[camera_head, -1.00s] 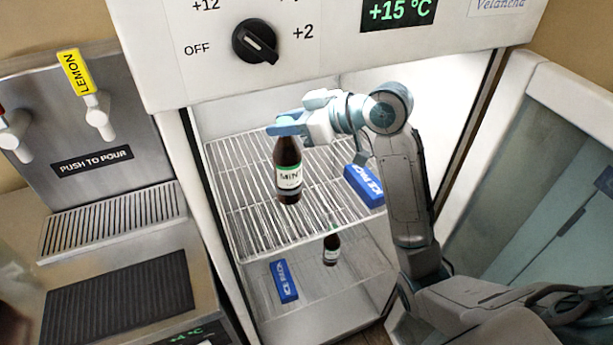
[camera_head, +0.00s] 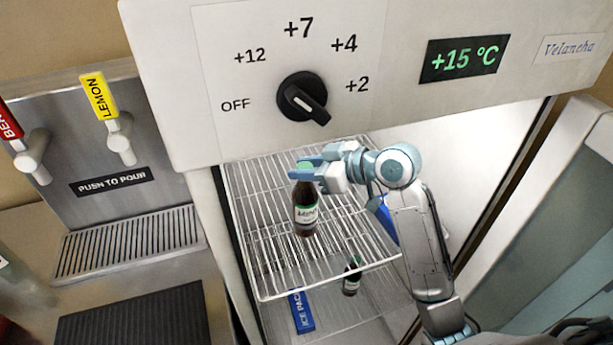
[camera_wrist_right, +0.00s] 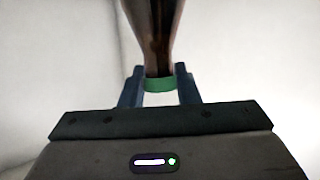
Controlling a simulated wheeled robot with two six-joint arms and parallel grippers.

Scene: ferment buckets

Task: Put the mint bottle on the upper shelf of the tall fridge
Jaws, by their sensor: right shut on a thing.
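The mint bottle (camera_head: 306,214) is dark brown with a white and green label and a green cap. My right gripper (camera_head: 305,170) is shut on its neck just below the cap, and the bottle hangs upright inside the fridge, over the upper wire shelf (camera_head: 262,282). I cannot tell whether its base touches the shelf. In the right wrist view the bottle neck (camera_wrist_right: 158,40) and green cap sit between the two fingers (camera_wrist_right: 158,92). My left gripper is not in view.
A blue ice pack (camera_head: 384,218) lies on the upper shelf, right of the bottle, partly behind my arm. Below are another small brown bottle (camera_head: 352,276) and a blue ice pack (camera_head: 301,312). The fridge's control panel (camera_head: 375,110) overhangs above. A drink dispenser (camera_head: 110,170) stands left.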

